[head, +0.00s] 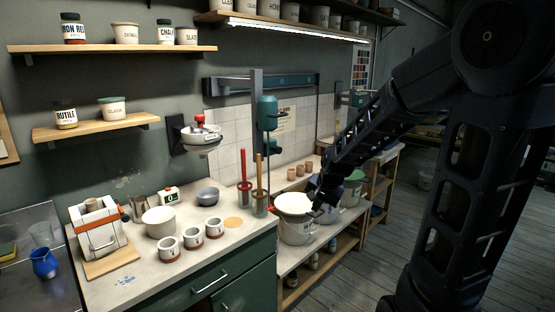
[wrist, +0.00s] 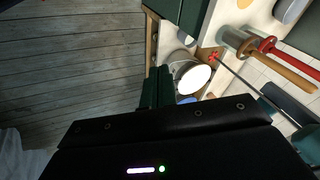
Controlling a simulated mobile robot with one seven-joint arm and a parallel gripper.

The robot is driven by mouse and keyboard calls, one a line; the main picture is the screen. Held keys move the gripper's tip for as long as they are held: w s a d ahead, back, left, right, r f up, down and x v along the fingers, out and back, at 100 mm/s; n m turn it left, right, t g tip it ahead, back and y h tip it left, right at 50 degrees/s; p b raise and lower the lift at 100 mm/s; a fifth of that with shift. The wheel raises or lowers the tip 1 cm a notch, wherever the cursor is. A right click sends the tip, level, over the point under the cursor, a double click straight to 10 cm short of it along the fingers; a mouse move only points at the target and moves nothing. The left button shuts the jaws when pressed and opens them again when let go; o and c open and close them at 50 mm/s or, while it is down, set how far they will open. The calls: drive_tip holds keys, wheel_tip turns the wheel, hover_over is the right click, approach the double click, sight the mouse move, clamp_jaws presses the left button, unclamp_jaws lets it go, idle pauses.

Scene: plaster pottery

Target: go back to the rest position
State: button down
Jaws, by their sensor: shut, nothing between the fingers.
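My gripper (head: 318,207) is at the end of my black arm, which reaches in from the right in the head view. It is beside the right edge of a white bucket (head: 295,232) with pale contents, and I cannot tell whether it touches it. In the wrist view the green fingers of my gripper (wrist: 158,72) are together with nothing between them. The bucket (wrist: 184,80) shows just beyond them there.
The counter (head: 150,281) holds several white cups, a bowl (head: 160,222) and a scale (head: 169,196). Red and wooden handles stand in a container (head: 260,206) left of the bucket. A green mixer (head: 267,113) rises behind. Wooden floor (head: 370,275) lies open at right.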

drive_tip(key=s+d+r+n+h, duration=0.1)
drive_tip(key=s+d+r+n, duration=0.1)
drive_tip(key=s+d+r, duration=0.4)
drive_tip(key=s+d+r+n+h, duration=0.1)
drive_tip(key=s+d+r+n, duration=0.2)
drive_tip(key=s+d+r, duration=0.2)
drive_tip(key=s+d, duration=0.3)
drive_tip(key=s, duration=0.3)
drive_tip(key=shift+s+d+r+n, duration=0.15)
drive_tip(key=shift+d+r+n, duration=0.15)
drive_tip(key=shift+d+r, duration=0.1)
